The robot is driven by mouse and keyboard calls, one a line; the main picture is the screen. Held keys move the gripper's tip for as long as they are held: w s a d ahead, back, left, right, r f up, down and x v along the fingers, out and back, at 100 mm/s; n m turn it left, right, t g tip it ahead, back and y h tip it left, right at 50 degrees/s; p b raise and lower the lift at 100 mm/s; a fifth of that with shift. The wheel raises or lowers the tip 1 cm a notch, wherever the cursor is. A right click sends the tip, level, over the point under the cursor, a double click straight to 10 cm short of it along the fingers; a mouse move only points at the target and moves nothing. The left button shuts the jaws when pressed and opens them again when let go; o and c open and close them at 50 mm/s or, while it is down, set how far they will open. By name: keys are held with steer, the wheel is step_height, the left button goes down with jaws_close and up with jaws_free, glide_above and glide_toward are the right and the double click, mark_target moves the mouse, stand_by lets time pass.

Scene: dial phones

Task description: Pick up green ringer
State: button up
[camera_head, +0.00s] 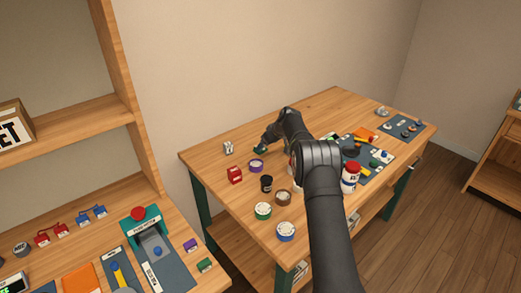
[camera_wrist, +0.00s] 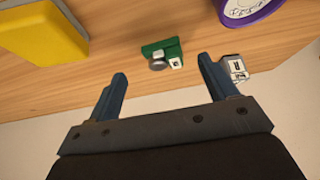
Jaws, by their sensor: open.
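The green ringer (camera_wrist: 158,49) is a small green block with a round grey metal part and a white marked tag, lying on the wooden table. In the head view a small green patch (camera_head: 260,149), apparently the ringer, shows at my gripper, partly hidden by it. My gripper (camera_wrist: 163,70) is open and empty in the wrist view. Its two blue fingers point toward the ringer, with the ringer ahead of the gap between them and apart from both.
A purple-rimmed dial (camera_wrist: 248,8) and a small white-grey block (camera_wrist: 233,68) lie right of the ringer in the wrist view; the block is near the right finger. A yellow block (camera_wrist: 42,32) lies left. A red block (camera_head: 235,175) and black cup (camera_head: 266,184) stand nearer on the table.

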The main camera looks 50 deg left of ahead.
mark_target(264, 148)
steer(key=shift+a+r+x, duration=0.1)
steer(key=shift+a+x, duration=0.1)
steer(key=shift+x, duration=0.85)
steer(key=shift+a+r+x, duration=0.15)
steer(key=shift+x, duration=0.85)
steer(key=shift+s+a+f, duration=0.1)
steer(key=shift+a+f, duration=0.3)
steer(key=shift+f, duration=0.15)
steer(key=c, duration=1.2)
